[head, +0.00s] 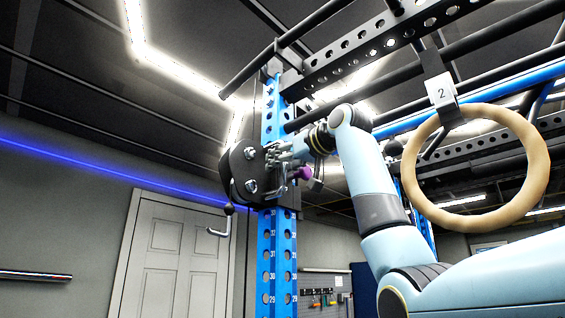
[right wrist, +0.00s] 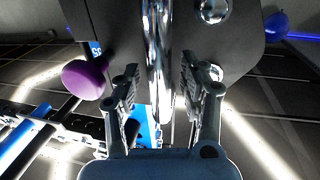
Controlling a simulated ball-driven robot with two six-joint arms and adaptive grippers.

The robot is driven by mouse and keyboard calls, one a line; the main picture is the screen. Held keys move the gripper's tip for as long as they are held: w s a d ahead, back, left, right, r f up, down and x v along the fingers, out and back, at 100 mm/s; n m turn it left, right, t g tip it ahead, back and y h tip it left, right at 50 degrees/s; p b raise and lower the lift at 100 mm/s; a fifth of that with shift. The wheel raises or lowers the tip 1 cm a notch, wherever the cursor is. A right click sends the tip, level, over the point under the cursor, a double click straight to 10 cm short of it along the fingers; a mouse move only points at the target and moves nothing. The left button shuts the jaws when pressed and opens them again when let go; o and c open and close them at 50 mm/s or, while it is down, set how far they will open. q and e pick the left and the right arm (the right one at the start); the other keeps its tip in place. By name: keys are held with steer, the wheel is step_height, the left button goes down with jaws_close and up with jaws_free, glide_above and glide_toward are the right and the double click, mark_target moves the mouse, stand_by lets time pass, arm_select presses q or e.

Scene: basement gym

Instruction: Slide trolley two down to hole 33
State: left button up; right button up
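The trolley (head: 240,173) is a black plate carriage with shiny bolts, on the blue upright (head: 277,262) with numbered holes. Small numbers in the low thirties and 29 show below it; the topmost are hard to read. A purple knob (head: 301,173) sticks out at its right side and shows large in the right wrist view (right wrist: 86,79). My right gripper (head: 282,153) is at the trolley's right side. In the right wrist view its fingers (right wrist: 158,95) stand apart on either side of a chrome bar (right wrist: 158,50), with gaps. My left gripper is out of view.
A wooden ring (head: 540,165) hangs on a strap with a white tag reading 2 (head: 441,90) at right. Black perforated beams and bars run overhead. A curved hook with a dark ball (head: 229,209) juts out left of the upright. A grey door (head: 170,260) stands behind.

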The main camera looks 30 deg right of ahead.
jaws_close()
steer(key=shift+w+a+f, duration=0.1)
steer(key=shift+w, duration=0.25)
stand_by(0.3)
